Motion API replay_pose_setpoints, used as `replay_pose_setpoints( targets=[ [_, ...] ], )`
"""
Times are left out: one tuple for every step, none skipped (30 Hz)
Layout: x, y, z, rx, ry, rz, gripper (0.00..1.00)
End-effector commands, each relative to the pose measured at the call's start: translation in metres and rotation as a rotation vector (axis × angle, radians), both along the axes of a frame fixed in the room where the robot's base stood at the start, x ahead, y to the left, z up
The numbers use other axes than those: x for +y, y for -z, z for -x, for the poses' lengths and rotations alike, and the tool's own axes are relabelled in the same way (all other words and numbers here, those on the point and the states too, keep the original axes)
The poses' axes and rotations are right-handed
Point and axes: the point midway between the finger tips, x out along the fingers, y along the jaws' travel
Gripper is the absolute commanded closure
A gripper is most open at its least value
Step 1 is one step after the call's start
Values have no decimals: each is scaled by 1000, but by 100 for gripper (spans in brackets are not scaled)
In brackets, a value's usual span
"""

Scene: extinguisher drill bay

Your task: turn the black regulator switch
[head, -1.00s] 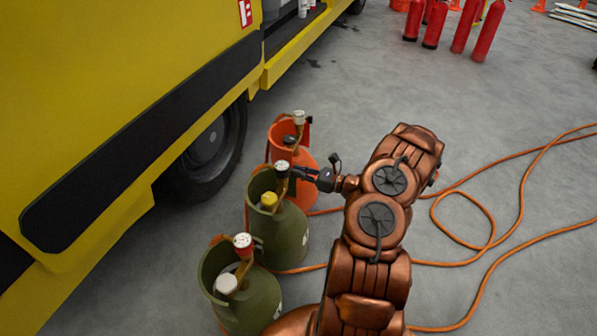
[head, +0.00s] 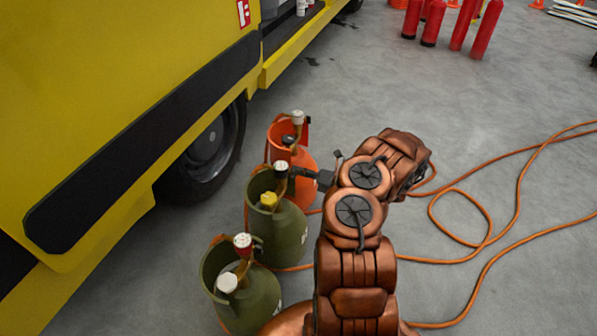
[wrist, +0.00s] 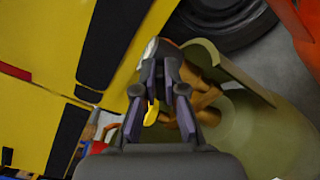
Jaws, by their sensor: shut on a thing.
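The black regulator switch (head: 282,170) has a white top and sits on a brown pipe above the middle cylinder (head: 291,236), which is olive green. My gripper (head: 291,171) reaches it from the right, with its fingers shut on the switch. In the wrist view, the fingers of my gripper (wrist: 168,92) close around the dark switch, largely hiding it; its pale top shows just beyond. The yellow cap (head: 269,200) of the same cylinder is below the switch. I cannot tell how far the switch is turned.
An orange cylinder (head: 305,163) with a white switch (head: 297,118) stands behind; a green one (head: 262,300) with a red switch (head: 242,242) stands in front. The yellow truck (head: 130,80) is close on the left. An orange hose (head: 520,190) lies on open floor at right.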

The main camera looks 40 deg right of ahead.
Motion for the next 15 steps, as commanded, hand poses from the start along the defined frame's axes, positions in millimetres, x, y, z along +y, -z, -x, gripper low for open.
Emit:
replay_pose_setpoints(
  targets=[
    [0, 2, 0, 24, -2, -37, 100],
    [0, 2, 0, 39, -2, -61, 100],
    [0, 3, 0, 58, -2, -94, 100],
    [0, 3, 0, 73, -2, -119, 100],
    [0, 3, 0, 87, -2, -143, 100],
    [0, 4, -1, 105, -2, -175, 100],
    [0, 4, -1, 119, -2, -198, 100],
    [0, 5, -1, 133, -2, -221, 100],
    [0, 5, -1, 150, -1, -251, 100],
    [0, 5, -1, 162, -2, -273, 100],
    [-1, 5, -1, 175, -2, -294, 100],
    [-1, 6, -1, 191, -2, -322, 100],
    [-1, 6, -1, 202, -2, -341, 100],
    [-1, 6, -1, 213, -2, -359, 100],
    [-1, 7, -1, 226, -2, -382, 100]
  ],
)
